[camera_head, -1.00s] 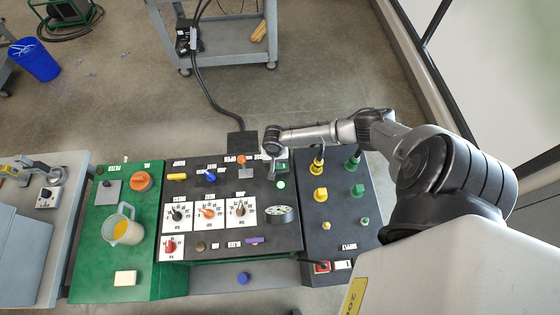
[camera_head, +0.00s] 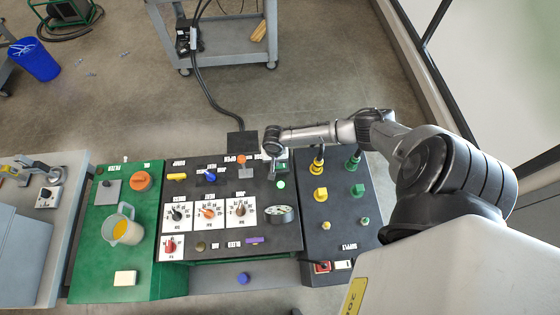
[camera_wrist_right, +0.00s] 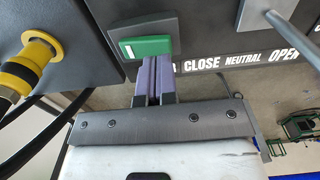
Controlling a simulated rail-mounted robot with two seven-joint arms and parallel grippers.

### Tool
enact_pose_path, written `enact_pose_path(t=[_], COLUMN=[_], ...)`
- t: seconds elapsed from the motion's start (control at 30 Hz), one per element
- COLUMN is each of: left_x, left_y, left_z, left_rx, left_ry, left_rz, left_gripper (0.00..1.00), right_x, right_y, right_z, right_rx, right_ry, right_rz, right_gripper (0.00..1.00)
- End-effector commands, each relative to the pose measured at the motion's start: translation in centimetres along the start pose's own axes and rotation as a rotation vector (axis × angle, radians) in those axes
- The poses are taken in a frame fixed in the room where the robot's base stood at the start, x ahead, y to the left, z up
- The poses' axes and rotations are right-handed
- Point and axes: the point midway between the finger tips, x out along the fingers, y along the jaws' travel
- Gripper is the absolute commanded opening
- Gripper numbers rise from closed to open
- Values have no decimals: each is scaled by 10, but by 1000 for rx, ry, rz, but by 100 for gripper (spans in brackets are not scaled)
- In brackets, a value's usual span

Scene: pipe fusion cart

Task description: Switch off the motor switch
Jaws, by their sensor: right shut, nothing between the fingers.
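The motor switch, a green rocker with a white mark (camera_wrist_right: 146,47) in a grey frame, shows in the right wrist view. My right gripper (camera_wrist_right: 157,60) is shut and empty, its purple-grey fingertips at the lower right edge of the green rocker; I cannot tell whether they press it. In the head view my right gripper (camera_head: 271,176) points down at the back right of the black panel (camera_head: 225,245), and mostly hides the switch. A round green light (camera_head: 281,185) glows just in front of it. My left gripper is not in view.
A metal lever (camera_wrist_right: 290,35) and CLOSE, NEUTRAL, OPEN labels lie right of the switch in the wrist view. A yellow connector (camera_wrist_right: 30,65) stands left of it. In the head view, a jug (camera_head: 122,228) stands on the green panel; yellow and green connectors (camera_head: 320,194) stand right.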

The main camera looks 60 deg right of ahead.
Motion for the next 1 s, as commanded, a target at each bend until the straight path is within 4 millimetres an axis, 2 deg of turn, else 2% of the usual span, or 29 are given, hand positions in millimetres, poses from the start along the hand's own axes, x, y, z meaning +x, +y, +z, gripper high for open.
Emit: enact_pose_path(t=[1.0], left_x=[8], left_y=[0], left_z=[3], left_rx=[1], left_ry=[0], left_rz=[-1], left_gripper=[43], right_x=[15], right_y=[0], right_z=[0], right_rx=[0], right_ry=[0], right_rz=[0], right_gripper=[0])
